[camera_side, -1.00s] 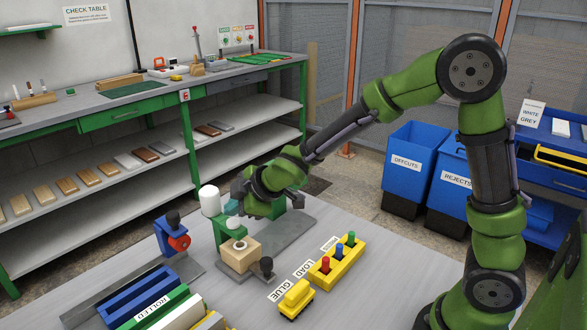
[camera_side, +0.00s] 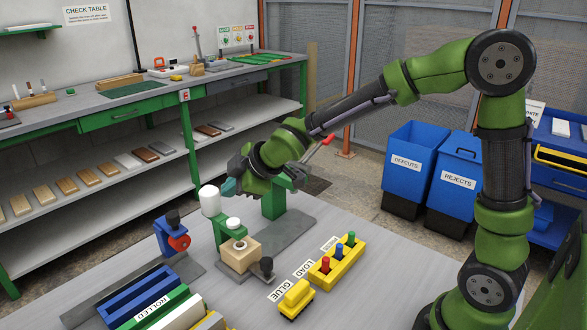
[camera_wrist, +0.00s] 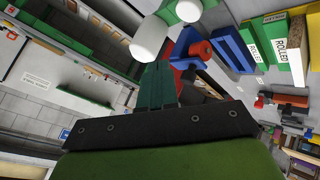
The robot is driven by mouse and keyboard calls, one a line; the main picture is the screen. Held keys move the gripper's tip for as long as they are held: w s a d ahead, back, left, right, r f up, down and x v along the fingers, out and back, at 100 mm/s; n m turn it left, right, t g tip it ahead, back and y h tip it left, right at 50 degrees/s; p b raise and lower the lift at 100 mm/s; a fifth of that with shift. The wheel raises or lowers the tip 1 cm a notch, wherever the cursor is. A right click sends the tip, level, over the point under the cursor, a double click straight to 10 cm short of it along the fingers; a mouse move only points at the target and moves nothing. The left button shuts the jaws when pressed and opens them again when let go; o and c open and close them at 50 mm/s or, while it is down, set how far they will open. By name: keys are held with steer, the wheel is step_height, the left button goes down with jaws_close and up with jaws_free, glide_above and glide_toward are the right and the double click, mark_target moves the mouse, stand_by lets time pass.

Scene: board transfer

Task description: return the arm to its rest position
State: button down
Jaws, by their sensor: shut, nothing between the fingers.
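My gripper (camera_side: 231,187) is in the air above the work table (camera_side: 385,268), just above and behind the white cylinder (camera_side: 210,201) of the green fixture (camera_side: 274,204). Its fingers are together with nothing between them. In the wrist view the teal fingers (camera_wrist: 155,88) show closed, with the white round parts (camera_wrist: 150,35) beyond them. My arm reaches leftward from its column at the right.
A wooden block (camera_side: 240,256), a yellow holder (camera_side: 336,268) with coloured pegs, a yellow glue piece (camera_side: 297,299) and blue and green racks (camera_side: 140,295) stand on the table. Blue bins (camera_side: 412,160) stand behind it. The air above the table's right side is clear.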

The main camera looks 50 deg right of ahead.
stand_by(0.4)
steer(key=shift+s+d+f+m, duration=0.1)
steer(key=shift+s+f+m, duration=0.1)
steer(key=shift+m, duration=0.1)
steer(key=s+d+r+m, duration=0.2)
steer(key=s+m, duration=0.3)
steer(key=s, duration=0.3)
steer(key=s+d+r+m+g, duration=0.1)
steer(key=s+d+r+m, duration=0.1)
steer(key=s+m, duration=0.3)
steer(key=s+d+r+m, duration=0.1)
steer(key=s+m, duration=0.3)
steer(key=s, duration=0.7)
steer(key=shift+s+d+r+m+g, duration=0.3)
steer(key=shift+d+r+m+g, duration=0.1)
steer(key=shift+d, duration=0.1)
